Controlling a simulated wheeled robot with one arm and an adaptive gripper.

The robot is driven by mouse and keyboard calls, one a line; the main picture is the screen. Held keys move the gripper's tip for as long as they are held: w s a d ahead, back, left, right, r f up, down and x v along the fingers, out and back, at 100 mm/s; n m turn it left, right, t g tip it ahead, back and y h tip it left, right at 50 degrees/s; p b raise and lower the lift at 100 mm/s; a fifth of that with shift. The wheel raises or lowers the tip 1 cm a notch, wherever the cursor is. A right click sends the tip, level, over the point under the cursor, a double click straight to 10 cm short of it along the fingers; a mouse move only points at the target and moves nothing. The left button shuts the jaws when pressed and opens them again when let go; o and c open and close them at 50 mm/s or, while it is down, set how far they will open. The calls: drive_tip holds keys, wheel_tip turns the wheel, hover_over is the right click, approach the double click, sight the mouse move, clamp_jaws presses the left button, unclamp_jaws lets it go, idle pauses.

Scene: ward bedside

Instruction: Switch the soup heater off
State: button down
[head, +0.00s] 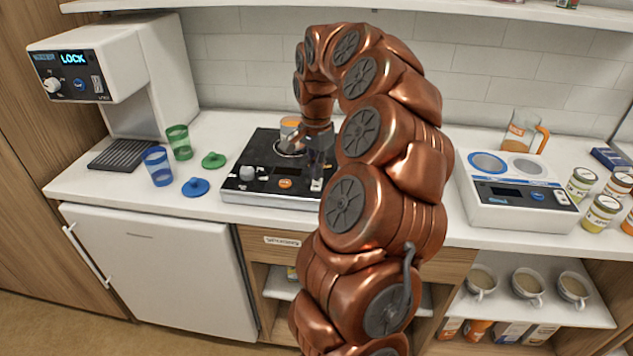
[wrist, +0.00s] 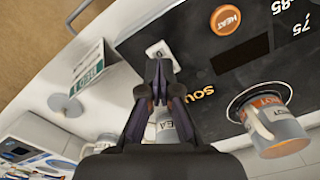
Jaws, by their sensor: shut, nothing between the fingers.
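The soup heater (head: 240,192) is a black-topped unit on the counter, with SOUP lettering in the wrist view. Its orange HEAT button (head: 285,183) also shows in the wrist view (wrist: 225,19). A small white switch (head: 317,185) sits at the panel's right front; it shows in the wrist view (wrist: 158,50) just beyond my fingertips. A dark display (wrist: 240,48) looks blank. A container with an orange label (wrist: 285,135) stands on the heater's ring. My gripper (head: 318,170) is shut and empty, pointing down over the switch. I cannot tell whether it touches.
A white dispenser (head: 150,75) reading LOCK stands left, with blue (head: 158,166) and green (head: 179,142) cups and lids between. A white two-ring warmer (head: 510,215) with its own switch stands right, beside several jars and a jug (head: 518,130). My arm hides the counter between.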

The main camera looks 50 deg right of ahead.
sight(314, 187)
drive_tip(key=shift+r, duration=2.2)
drive_tip(key=shift+a, duration=0.3)
drive_tip(key=s+a+r+n, duration=0.1)
drive_tip(key=s+a+n, duration=0.3)
drive_tip(key=a, duration=0.7)
drive_tip(key=s+a+n, duration=0.1)
drive_tip(key=a+n, duration=0.5)
drive_tip(key=a, duration=0.5)
drive_tip(key=s+a+f+n+g, duration=0.1)
drive_tip(key=s+a+f+n, duration=0.2)
drive_tip(key=s, duration=0.6)
drive_tip(key=s+a+f+n, duration=0.4)
drive_tip(key=s+a, duration=0.3)
drive_tip(key=s, duration=0.2)
drive_tip(key=shift+s+g, duration=0.4)
